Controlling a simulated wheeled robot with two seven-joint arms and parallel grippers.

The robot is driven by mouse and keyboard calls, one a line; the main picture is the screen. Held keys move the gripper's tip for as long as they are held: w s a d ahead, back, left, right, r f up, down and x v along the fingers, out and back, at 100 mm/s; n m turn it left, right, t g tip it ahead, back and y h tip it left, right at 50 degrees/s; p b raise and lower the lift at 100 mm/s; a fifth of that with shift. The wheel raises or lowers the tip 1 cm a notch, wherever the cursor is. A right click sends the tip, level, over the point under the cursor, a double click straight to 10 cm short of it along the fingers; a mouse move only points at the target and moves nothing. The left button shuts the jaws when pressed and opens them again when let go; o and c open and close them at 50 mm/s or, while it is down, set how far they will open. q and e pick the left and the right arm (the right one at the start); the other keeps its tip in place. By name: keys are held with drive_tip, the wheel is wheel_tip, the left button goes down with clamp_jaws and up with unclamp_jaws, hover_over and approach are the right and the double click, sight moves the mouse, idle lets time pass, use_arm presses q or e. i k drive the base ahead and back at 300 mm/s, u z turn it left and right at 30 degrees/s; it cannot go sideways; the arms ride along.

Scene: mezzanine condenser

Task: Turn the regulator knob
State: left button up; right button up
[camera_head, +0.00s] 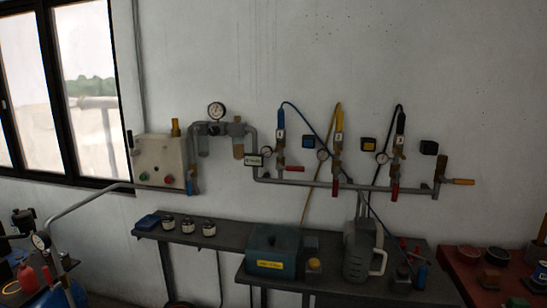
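A pipe-mounted air unit is fixed to the white wall left of centre in the head view, with a round pressure gauge (216,111) on top. A dark cap (238,121), which may be the regulator knob, sits above an amber bowl (238,150) at the right of this unit. A grey bowl (203,145) hangs at its left. I cannot tell for sure which part is the regulator knob. Neither of my grippers is in view.
A beige control box (160,161) with red and green buttons hangs left of the unit. Below are dark benches with several small jars, a teal box (273,253) and a grey jug (361,250). A red table (461,262) stands at right. The wall above is clear.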

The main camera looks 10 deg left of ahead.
sight(214, 131)
drive_tip(key=k, duration=0.5)
drive_tip(key=u, duration=0.65)
drive_tip(key=i, duration=0.55)
drive_tip(key=u, duration=0.5)
drive_tip(key=i, duration=1.1)
drive_tip(key=z, duration=0.4)
